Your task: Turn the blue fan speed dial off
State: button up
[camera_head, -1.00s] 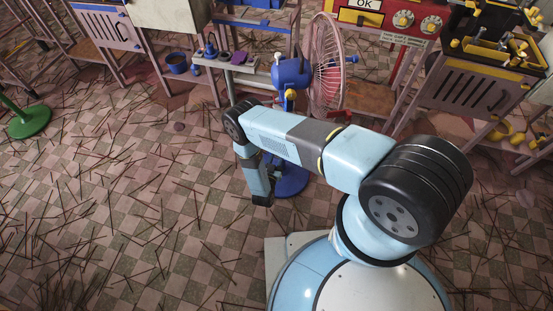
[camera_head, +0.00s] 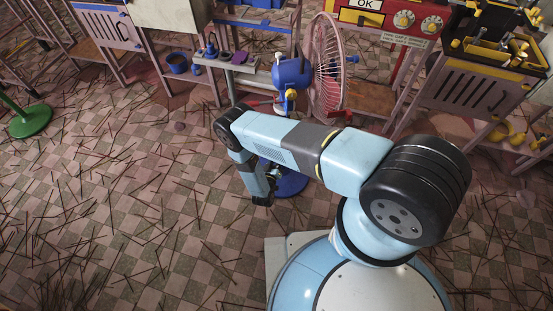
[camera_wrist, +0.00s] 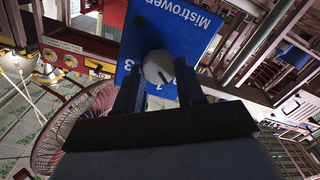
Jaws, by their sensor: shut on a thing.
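The blue fan (camera_head: 292,72) stands in the head view with a pink wire cage (camera_head: 326,70) and a round blue base (camera_head: 292,184) on the floor. In the wrist view, the fan's blue control panel (camera_wrist: 190,22) fills the top middle, with upside-down white lettering and numbers. A round grey-white dial (camera_wrist: 157,63) sits on its lower part. My gripper (camera_wrist: 159,76) has its two dark fingers on either side of the dial, shut on it. The fingers partly cover the numbers around it. My arm hides part of the fan's stand in the head view.
A red machine (camera_head: 385,20) with dials stands behind the fan. A yellow-trimmed cart (camera_head: 470,78) is at the right, a small shelf (camera_head: 235,62) behind left. A green round base (camera_head: 30,121) is far left. Thin sticks litter the open tiled floor.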

jog(key=shift+a+n, duration=0.2)
jog(key=shift+n, duration=0.9)
jog(key=o, duration=1)
jog(key=shift+o, duration=0.2)
jog(key=shift+f, duration=0.1)
jog(key=v, duration=1.3)
jog(key=shift+s, duration=0.35)
